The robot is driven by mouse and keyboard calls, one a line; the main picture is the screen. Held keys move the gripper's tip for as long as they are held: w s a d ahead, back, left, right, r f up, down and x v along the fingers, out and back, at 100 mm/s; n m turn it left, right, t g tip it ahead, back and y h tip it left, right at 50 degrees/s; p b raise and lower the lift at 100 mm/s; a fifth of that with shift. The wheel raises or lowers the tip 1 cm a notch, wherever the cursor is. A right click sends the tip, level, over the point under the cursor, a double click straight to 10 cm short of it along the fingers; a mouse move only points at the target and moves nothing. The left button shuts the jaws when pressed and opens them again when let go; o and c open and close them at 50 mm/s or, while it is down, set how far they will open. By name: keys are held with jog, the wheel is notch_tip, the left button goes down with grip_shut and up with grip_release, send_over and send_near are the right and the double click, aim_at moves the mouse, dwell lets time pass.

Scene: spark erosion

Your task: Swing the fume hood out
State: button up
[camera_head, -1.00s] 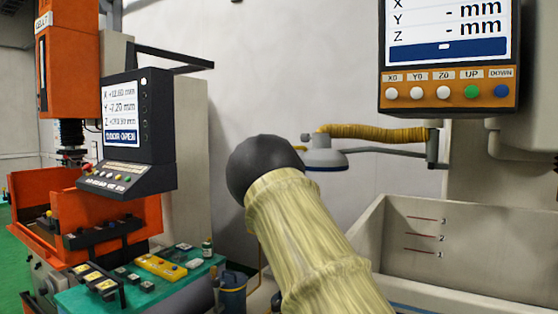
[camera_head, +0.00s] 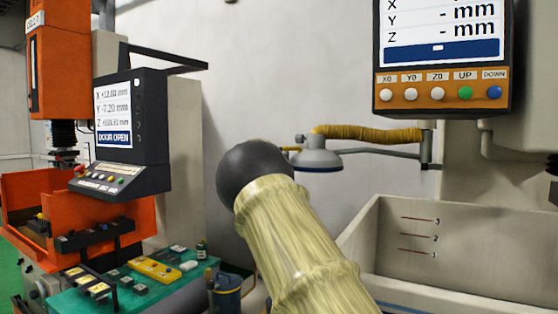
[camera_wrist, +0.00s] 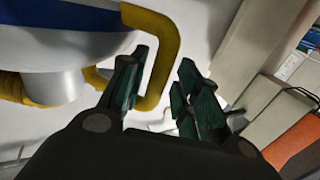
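The fume hood (camera_head: 318,159) is a grey-white dome with a blue rim, hanging from a jointed bracket arm (camera_head: 385,151) with a yellow hose (camera_head: 365,132) above it. In the wrist view the hood (camera_wrist: 60,38) fills the upper left, and a yellow bar handle (camera_wrist: 166,50) curves down beside it. My gripper (camera_wrist: 158,88) is open. The handle's lower end shows in the gap between the fingers, close to the left finger; I cannot tell whether they touch. In the head view my gripper is hidden behind my sleeved arm.
A control panel (camera_head: 443,92) hangs above a pale tank (camera_head: 465,235) with level marks at the right. An orange machine (camera_head: 62,65), a dark console (camera_head: 122,160) and a green bench (camera_head: 135,303) with small parts stand at the left. The wall behind is bare.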

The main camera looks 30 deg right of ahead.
jog(key=shift+s+r, duration=0.1)
jog(key=shift+r, duration=0.3)
jog(key=v, duration=1.1)
jog(key=shift+s+a+f, duration=0.25)
jog(key=shift+s+f, duration=0.05)
